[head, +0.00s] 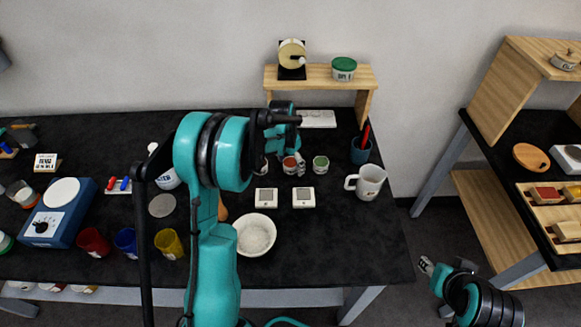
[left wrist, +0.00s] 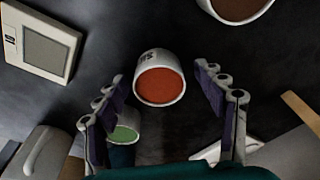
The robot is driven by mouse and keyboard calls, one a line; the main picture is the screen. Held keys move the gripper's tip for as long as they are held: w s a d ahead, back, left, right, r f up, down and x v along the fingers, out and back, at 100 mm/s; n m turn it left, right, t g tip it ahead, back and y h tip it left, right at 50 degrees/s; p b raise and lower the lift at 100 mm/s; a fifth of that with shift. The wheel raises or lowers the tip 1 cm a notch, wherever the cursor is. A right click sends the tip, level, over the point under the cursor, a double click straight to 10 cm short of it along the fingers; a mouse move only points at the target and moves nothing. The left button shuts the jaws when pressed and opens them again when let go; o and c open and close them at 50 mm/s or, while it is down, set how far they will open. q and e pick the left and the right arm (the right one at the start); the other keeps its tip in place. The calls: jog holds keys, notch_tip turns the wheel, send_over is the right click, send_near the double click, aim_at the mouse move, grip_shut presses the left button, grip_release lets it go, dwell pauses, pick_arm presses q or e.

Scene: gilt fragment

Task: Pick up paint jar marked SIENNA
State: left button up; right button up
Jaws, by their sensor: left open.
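A small white jar with orange-red paint (left wrist: 160,84) is between the spread fingers of my left gripper (left wrist: 162,76) in the left wrist view. The fingers are open and clear of its sides. Its label is turned and only partly visible, so I cannot read it fully. In the head view this jar (head: 290,165) stands on the black table below my left gripper (head: 287,150). A green paint jar (head: 320,165) stands to its right. It also shows beside a finger in the left wrist view (left wrist: 125,131). A brown jar (left wrist: 238,6) is at that view's top edge. My right gripper (head: 427,266) hangs low right, its jaws unclear.
Two white square devices (head: 266,198) lie in front of the jars, with a white bowl (head: 255,235) nearer. A white mug (head: 368,183) and a dark cup with a red tool (head: 361,151) stand right. A wooden shelf (head: 317,76) stands behind.

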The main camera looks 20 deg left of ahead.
pick_arm(q)
jog(key=c, duration=1.3)
jog(key=shift+c, duration=0.2)
jog(key=shift+r, duration=0.1)
